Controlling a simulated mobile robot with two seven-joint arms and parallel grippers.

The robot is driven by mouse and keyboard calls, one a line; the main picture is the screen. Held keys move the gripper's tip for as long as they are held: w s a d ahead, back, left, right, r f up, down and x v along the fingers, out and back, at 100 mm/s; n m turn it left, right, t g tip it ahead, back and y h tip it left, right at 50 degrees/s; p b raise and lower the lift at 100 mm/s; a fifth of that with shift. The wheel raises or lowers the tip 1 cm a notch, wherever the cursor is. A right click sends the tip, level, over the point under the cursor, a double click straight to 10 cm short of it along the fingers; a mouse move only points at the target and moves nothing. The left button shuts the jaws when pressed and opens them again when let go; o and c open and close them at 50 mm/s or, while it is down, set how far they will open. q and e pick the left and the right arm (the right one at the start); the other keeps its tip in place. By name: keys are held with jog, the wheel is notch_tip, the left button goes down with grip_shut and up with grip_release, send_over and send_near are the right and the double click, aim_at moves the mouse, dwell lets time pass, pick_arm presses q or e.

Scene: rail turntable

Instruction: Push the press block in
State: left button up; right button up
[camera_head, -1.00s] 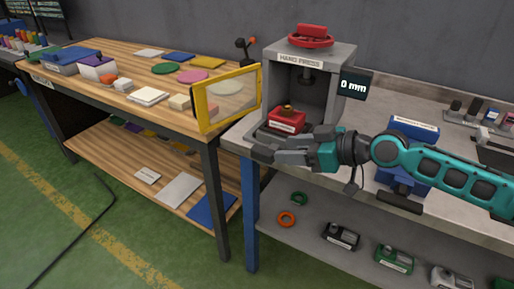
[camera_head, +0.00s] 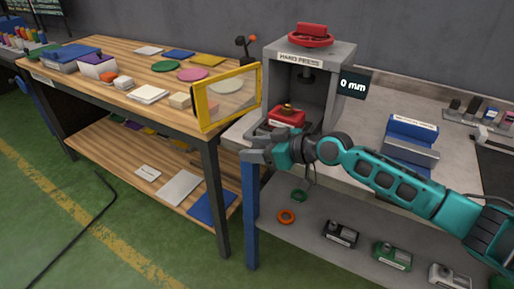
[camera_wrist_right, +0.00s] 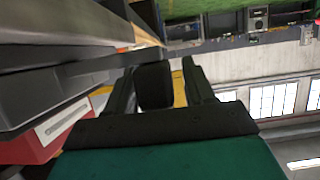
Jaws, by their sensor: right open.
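The grey hand press (camera_head: 340,70) stands on the right bench with a red wheel (camera_head: 310,36) on top. A red block (camera_head: 287,118) with a white label and a brass-coloured piece on top sits in its opening. The red block also shows at the lower left of the right wrist view (camera_wrist_right: 45,140). My right gripper (camera_head: 248,150) is open, in front of and left of the block, apart from it in the head view. In the wrist view a dark rounded part shows between its fingers (camera_wrist_right: 157,70); I cannot tell what it belongs to. My left gripper is not in view.
A yellow-framed clear guard (camera_head: 228,97) stands open left of the press. A blue vise-like tool (camera_head: 412,130) sits on the bench to the right. A wooden table (camera_head: 120,85) with pads and blocks stands left.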

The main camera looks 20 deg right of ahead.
grip_shut()
dwell(0.3)
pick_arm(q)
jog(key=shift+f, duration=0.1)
pick_arm(e)
jog(key=shift+w+d+f+b, duration=0.15)
jog(key=shift+d+b, duration=0.1)
jog(key=shift+b, duration=0.15)
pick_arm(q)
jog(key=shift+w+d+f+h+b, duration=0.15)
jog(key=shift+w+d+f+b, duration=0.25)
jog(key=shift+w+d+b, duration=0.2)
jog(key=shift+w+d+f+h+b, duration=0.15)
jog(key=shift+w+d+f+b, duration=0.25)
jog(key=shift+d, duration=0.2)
pick_arm(e)
jog(key=w+d, duration=0.2)
jog(key=d, duration=0.1)
jog(key=shift+w, duration=0.2)
grip_release()
jog(key=shift+a, duration=0.1)
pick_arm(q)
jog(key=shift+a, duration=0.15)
